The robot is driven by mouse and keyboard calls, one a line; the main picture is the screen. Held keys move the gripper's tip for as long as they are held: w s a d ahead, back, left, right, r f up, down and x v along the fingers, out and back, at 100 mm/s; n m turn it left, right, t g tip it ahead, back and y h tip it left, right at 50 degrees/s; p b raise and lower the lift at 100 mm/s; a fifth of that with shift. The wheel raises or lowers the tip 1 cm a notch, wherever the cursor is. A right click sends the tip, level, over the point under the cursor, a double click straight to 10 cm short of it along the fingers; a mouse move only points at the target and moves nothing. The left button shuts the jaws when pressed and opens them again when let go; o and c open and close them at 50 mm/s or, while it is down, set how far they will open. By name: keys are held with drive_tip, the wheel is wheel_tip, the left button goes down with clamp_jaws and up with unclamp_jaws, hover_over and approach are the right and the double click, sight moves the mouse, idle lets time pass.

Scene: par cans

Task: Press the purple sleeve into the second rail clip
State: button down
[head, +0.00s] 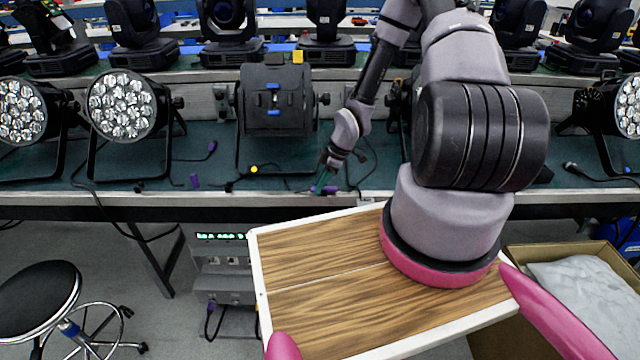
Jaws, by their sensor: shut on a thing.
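My gripper (328,172) points down over the front part of the green bench top, right of the black can. It is shut on a small purple sleeve (324,190), which shows just below the fingertips, near the bench's front edge. The fingers and a dark cable partly hide the sleeve, so its exact seating is unclear. Another small purple piece (195,180) lies on the bench further left, and a purple cable end (212,146) lies behind it. The rail clips are too small to make out, and I cannot tell whether the sleeve touches one.
The black can (275,100) stands behind and left of my gripper. A round-lens par can (122,105) stands further left. Loose black cables and a yellow dot (254,169) lie on the bench top (160,165). A stool (40,295) and an open carton (600,262) stand in front.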

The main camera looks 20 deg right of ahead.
drive_tip(key=shift+s+f, duration=0.15)
drive_tip(key=shift+f, duration=0.25)
